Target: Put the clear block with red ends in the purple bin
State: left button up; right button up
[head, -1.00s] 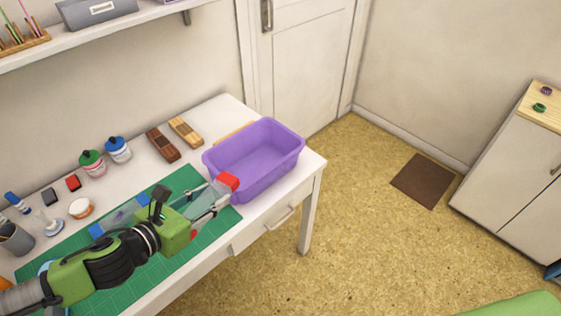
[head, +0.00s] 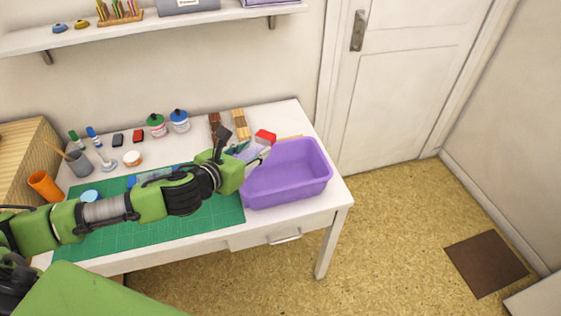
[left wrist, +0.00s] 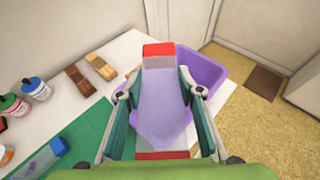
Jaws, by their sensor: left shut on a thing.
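The clear block with red ends (left wrist: 160,112) is between the fingers of my left gripper (left wrist: 158,88), which is shut on it. One red end (left wrist: 158,49) points away from me; the other is close to the palm. In the head view the block's far red end (head: 265,136) shows at the back left of the purple bin (head: 287,190), and my left gripper (head: 254,156) is by the bin's left rim. In the left wrist view the purple bin (left wrist: 207,72) lies behind and to the right of the block. The bin's left part is partly hidden. My right gripper is not in view.
A clear block with blue ends (head: 152,176) lies on the green mat (head: 215,215), partly behind my arm. Brown and tan wooden blocks (head: 240,122) and ink bottles (head: 179,121) stand at the back. A shelf (head: 150,22) hangs above. Open floor lies right of the table.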

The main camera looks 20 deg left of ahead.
aim_at(266, 143)
pick_arm(q)
jog(key=p+x, duration=0.1)
jog(key=x, duration=0.5)
jog(key=shift+w+d+f, duration=0.1)
jog(key=shift+w+d, duration=0.05)
jog(key=shift+d, duration=0.05)
jog(key=w+f, duration=0.4)
jog(key=f, duration=0.4)
jog(key=shift+w+d+f, duration=0.15)
jog(key=shift+d+f, duration=0.25)
jog(key=shift+d, duration=0.05)
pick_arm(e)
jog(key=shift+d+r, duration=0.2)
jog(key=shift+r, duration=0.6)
pick_arm(q)
jog(key=shift+f, duration=0.65)
jog(key=o, duration=1.3)
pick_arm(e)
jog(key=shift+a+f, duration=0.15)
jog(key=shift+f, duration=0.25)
pick_arm(q)
jog(key=shift+r, duration=0.1)
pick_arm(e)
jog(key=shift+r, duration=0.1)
